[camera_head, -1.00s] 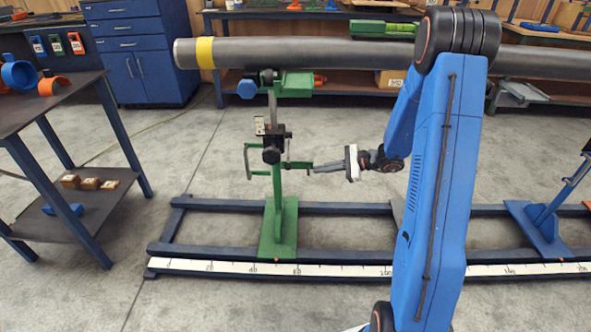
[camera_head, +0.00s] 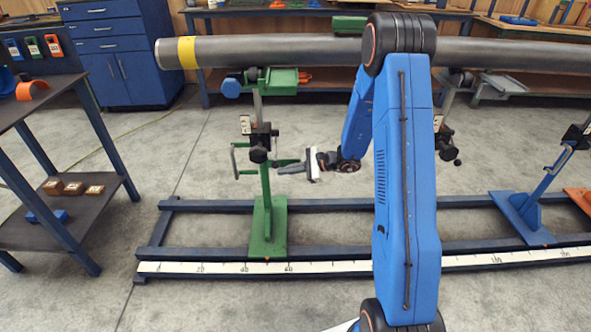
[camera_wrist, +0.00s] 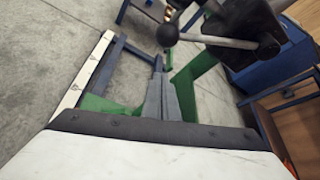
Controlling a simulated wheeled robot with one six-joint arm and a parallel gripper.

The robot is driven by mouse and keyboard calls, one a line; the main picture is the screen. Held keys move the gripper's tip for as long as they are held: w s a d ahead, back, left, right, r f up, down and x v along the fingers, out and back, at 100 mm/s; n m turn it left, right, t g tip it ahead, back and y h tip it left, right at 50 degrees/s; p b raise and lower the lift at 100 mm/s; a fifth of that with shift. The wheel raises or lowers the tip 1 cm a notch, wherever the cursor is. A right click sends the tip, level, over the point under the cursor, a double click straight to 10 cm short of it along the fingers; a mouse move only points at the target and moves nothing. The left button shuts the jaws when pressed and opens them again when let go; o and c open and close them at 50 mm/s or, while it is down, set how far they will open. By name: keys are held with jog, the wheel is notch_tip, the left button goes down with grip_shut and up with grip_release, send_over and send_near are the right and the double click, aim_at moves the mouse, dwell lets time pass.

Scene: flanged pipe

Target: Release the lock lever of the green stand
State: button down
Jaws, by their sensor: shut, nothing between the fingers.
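The green stand (camera_head: 266,212) stands on the floor rail under the pipe. Its black clamp (camera_head: 262,135) sits on the post; it also shows at the upper right of the wrist view (camera_wrist: 250,30). In the wrist view a lock lever (camera_wrist: 217,41), a bare metal rod with a black ball knob (camera_wrist: 168,35), sticks out from the clamp. In the head view, what looks like its knob (camera_head: 258,155) points towards me. My gripper (camera_head: 279,168) is just right of the post, shut and empty. In the wrist view its closed fingers (camera_wrist: 164,78) lie below the lever, seemingly apart from it.
The grey pipe (camera_head: 300,50) with a yellow band runs above the stand. A grey stand (camera_head: 447,110) and a blue stand (camera_head: 530,210) are to the right. A side table (camera_head: 60,190) stands left.

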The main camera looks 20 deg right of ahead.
jog(key=shift+s+a+r, duration=0.15)
jog(key=shift+s+r, duration=0.1)
jog(key=shift+r, duration=0.35)
jog(key=shift+s+a+r, duration=0.2)
jog(key=shift+s+r, duration=0.1)
jog(key=shift+r, duration=0.3)
jog(key=shift+s+a+r, duration=0.15)
jog(key=shift+s+r, duration=0.1)
jog(key=shift+r, duration=0.35)
jog(key=shift+r, duration=0.1)
notch_tip(320, 180, up, 13)
jog(key=s+m+g+y, duration=0.1)
jog(key=m+g+y, duration=0.1)
jog(key=m+g, duration=0.3)
jog(key=shift+s+a+r+m+g, duration=0.2)
jog(key=shift+s+a+m+g, duration=0.1)
jog(key=shift+m, duration=0.7)
jog(key=shift+w+d+r, duration=0.1)
jog(key=shift+w+r, duration=0.05)
jog(key=shift+w, duration=0.05)
